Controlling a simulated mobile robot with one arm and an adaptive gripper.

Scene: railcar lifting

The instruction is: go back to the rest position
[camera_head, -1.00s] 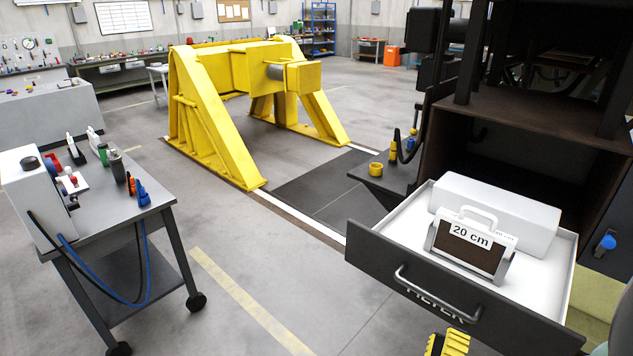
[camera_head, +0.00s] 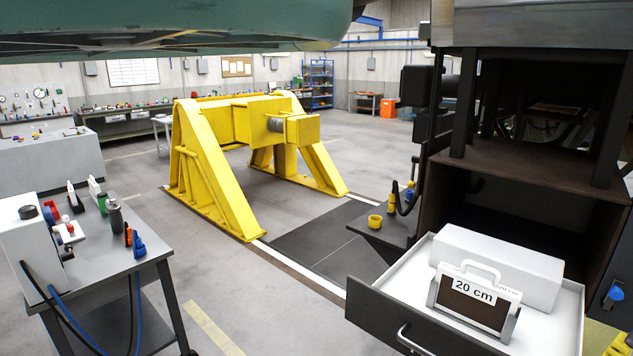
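My gripper is not recognisable in the head view. A small yellow piece (camera_head: 617,345) shows at the lower right corner, cut off by the frame edge; I cannot tell what it is. An open drawer (camera_head: 375,314) with a dark front and white inside stands at the lower right. In it are a long white block (camera_head: 505,262) and a dark-faced block with a white handle, labelled "20 cm" (camera_head: 473,300).
A grey trolley (camera_head: 90,277) with bottles and tools stands at left. A yellow steel frame (camera_head: 205,180) stands mid-floor. A green vehicle underside (camera_head: 180,35) hangs across the top. A dark cabinet (camera_head: 540,170) rises at right. Floor between trolley and drawer is clear.

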